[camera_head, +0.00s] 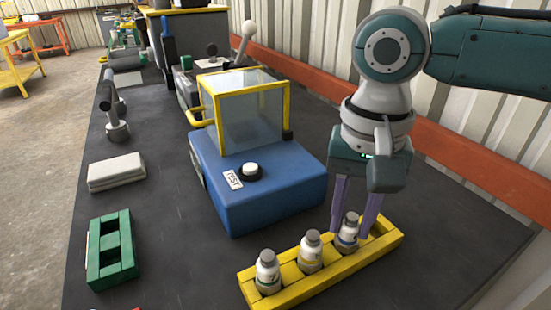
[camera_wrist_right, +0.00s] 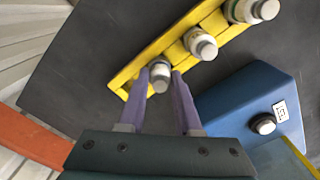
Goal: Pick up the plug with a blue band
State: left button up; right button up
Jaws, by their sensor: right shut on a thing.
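Three white plugs with grey caps stand in a yellow rack (camera_head: 292,291). The plug with a blue band (camera_head: 348,232) is the rightmost in the head view and stands upright in the rack. My right gripper (camera_head: 353,229) comes down over it, with one purple finger on each side, shut on it. In the right wrist view the same plug (camera_wrist_right: 160,71) sits between the fingertips (camera_wrist_right: 161,82); its band is hard to see there. The middle plug (camera_head: 310,250) and the left plug (camera_head: 267,272) stand apart from the fingers. My left gripper is not in view.
A blue test box (camera_head: 262,198) with a clear yellow-framed cover stands just behind the rack. A green tray (camera_head: 111,250) and a pale block (camera_head: 116,172) lie at left. The dark bench is clear at front centre and right of the rack.

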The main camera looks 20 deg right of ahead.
aim_at(352, 216)
grip_shut()
notch_tip(352, 216, up, 23)
jog(key=p, duration=0.7)
jog(key=shift+f, duration=0.2)
